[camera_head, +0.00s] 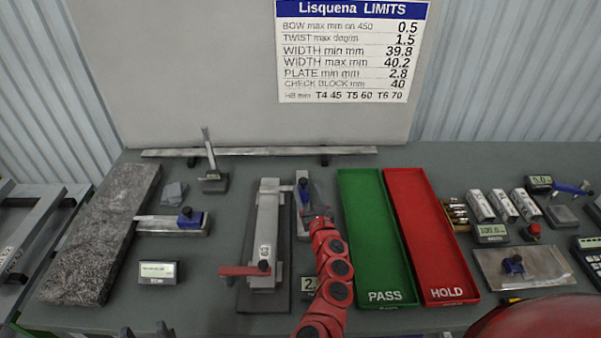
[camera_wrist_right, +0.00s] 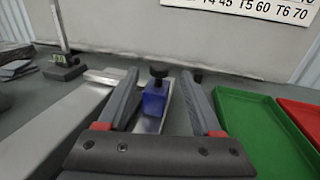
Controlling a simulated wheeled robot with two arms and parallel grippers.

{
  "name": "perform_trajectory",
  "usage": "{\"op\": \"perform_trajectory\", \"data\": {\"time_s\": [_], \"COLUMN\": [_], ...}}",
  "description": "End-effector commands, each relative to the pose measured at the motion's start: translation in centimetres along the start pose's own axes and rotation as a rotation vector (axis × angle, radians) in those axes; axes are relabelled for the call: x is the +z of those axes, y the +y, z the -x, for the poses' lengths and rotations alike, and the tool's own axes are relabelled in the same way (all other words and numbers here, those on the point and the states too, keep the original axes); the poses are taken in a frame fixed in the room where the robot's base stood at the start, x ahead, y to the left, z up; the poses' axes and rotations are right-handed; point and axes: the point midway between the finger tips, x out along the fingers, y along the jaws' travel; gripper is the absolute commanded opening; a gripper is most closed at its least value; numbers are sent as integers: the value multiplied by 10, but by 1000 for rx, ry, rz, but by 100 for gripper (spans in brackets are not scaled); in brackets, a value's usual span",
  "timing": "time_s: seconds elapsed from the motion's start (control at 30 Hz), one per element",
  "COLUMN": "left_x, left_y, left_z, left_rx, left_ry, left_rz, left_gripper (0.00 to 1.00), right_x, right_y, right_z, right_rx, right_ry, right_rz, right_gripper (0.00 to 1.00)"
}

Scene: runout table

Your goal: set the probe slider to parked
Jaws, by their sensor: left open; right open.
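A blue slider block with a black knob (camera_head: 303,187) sits on a narrow metal rail (camera_head: 305,222) at the table's middle. In the right wrist view the blue block (camera_wrist_right: 155,98) stands ahead, between the lines of my right gripper's two fingers (camera_wrist_right: 160,84). My right gripper (camera_head: 316,200) is open beside the block in the head view; I cannot tell whether a finger touches it. My left gripper (camera_head: 147,332) is open at the bottom edge, away from the rail.
A metal bar fixture with a red handle (camera_head: 245,270) lies left of the rail. A green PASS tray (camera_head: 388,296) and a red HOLD tray (camera_head: 447,293) lie right of it. A granite slab (camera_head: 100,235) is at far left. A board stands behind.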

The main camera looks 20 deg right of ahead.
Motion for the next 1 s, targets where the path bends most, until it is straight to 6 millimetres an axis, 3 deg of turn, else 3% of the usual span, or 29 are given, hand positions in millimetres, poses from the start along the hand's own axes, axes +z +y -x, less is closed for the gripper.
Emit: {"op": "perform_trajectory", "data": {"time_s": [0.2,0.5,1.0], "left_x": [1,3,4], "left_y": [0,1,1], "left_z": [4,18,23], "left_rx": [0,0,0], "left_ry": [0,0,0], "left_rz": [0,0,0], "left_gripper": [50,50,50], "right_x": [0,-1,0], "right_y": [1,2,0], "right_z": [-35,-71,-86], "right_rx": [5,6,0], "right_ry": [-3,-4,0], "right_rz": [3,4,-1], "right_gripper": [66,66,66]}}
